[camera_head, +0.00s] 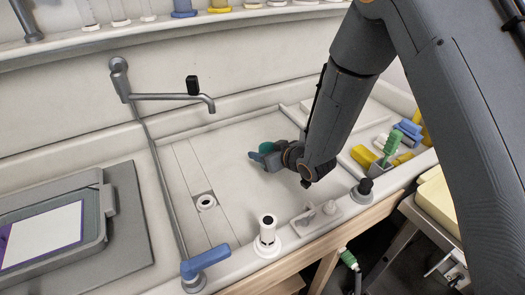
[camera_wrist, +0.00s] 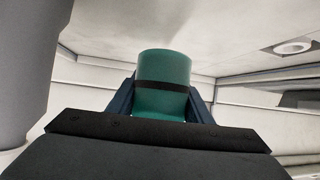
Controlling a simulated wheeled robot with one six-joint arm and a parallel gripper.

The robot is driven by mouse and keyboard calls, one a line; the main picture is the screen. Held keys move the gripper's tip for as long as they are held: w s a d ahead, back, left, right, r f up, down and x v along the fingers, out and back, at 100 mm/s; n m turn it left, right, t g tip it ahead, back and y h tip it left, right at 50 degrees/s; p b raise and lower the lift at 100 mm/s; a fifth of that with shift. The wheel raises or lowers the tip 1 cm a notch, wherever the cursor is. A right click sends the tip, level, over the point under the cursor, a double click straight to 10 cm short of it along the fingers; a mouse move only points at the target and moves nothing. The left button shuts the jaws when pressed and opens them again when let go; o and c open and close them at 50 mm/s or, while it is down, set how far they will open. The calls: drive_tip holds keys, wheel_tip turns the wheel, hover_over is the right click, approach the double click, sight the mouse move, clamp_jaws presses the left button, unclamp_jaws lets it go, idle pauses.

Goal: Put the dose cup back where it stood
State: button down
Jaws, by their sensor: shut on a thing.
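The dose cup (camera_wrist: 163,68) is a teal green cylinder with a dark band. It sits between the two blue fingers of my gripper (camera_wrist: 160,100) in the wrist view. My gripper (camera_head: 262,154) is shut on it. In the head view the cup (camera_head: 266,147) shows only as a small green patch at the gripper's end, over the white sink basin (camera_head: 228,175). The arm hides part of the basin behind it. How far the cup is above the basin floor I cannot tell.
A grey tap (camera_head: 170,97) reaches over the basin from the left. A drain (camera_head: 205,202) lies in the floor. A white cylinder (camera_head: 267,235) stands on the front rim near a blue-handled valve (camera_head: 205,262). Yellow, green and blue items (camera_head: 392,147) crowd the right end.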

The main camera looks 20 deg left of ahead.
sight(263, 173)
drive_tip(key=shift+a+f+b, duration=0.1)
drive_tip(key=shift+f+b, duration=1.5)
drive_tip(key=shift+f, duration=1.05)
drive_tip(key=shift+s+f+b, duration=0.1)
drive_tip(key=shift+f+b, duration=0.4)
drive_tip(key=shift+f, duration=0.1)
drive_tip(key=c, duration=0.8)
unclamp_jaws()
drive_tip(key=shift+p+v, duration=1.85)
drive_tip(key=shift+v, duration=1.8)
drive_tip(key=shift+s+d, duration=0.1)
drive_tip(key=shift+d, duration=0.1)
